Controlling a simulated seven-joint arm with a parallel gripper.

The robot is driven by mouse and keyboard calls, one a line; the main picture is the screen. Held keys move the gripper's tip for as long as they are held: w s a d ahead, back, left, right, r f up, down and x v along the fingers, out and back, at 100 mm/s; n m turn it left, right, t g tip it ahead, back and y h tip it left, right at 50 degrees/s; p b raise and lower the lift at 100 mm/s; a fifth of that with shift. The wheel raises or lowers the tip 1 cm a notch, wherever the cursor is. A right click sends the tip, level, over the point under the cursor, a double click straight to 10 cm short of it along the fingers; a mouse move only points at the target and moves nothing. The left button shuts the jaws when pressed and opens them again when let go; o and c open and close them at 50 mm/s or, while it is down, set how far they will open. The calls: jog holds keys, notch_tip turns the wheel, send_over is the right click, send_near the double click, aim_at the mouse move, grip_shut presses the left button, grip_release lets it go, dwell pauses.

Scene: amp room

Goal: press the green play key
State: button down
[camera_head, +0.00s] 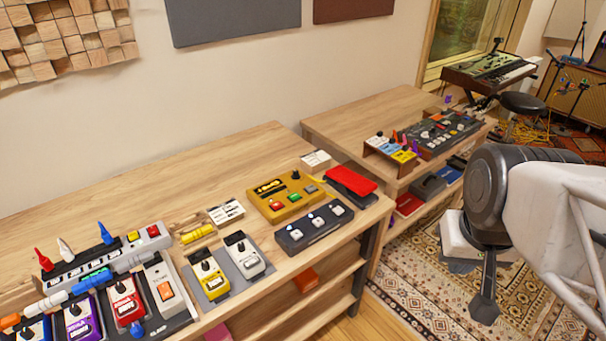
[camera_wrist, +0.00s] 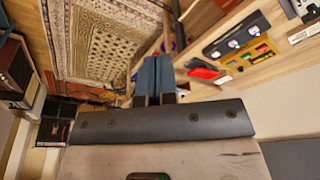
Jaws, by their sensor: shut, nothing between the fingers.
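A mustard-yellow box (camera_head: 262,190) sits near the front right end of the near wooden bench in the head view. It has a dark display, a black knob, a small green key (camera_head: 310,188) and a red key (camera_head: 277,206). The yellow box also shows small at the upper right of the wrist view (camera_wrist: 248,58). My gripper (camera_head: 484,311) hangs over the rug, well to the right of the box and apart from it. Its two fingers are together and empty in the wrist view (camera_wrist: 154,76).
A black three-switch pedal (camera_head: 314,227) stands in front of the box, and a red-topped pedal (camera_head: 350,180) to its right. Several pedals fill the bench's left part. A second bench (camera_head: 370,108) with gear and a stool (camera_head: 523,103) stand beyond. The rug (camera_head: 420,270) below is open.

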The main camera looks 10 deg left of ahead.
dwell(0.7)
jog(key=w+a+n+h, duration=0.2)
jog(key=w+n, duration=0.2)
jog(key=w, duration=0.8)
jog(key=n+t+h, duration=0.4)
jog(key=n+t, duration=0.1)
jog(key=n, duration=1)
send_over(295, 196)
notch_tip(295, 196, down, 16)
jog(key=shift+s+r, duration=0.1)
jog(key=shift+r, duration=0.05)
jog(key=shift+f, duration=4.35)
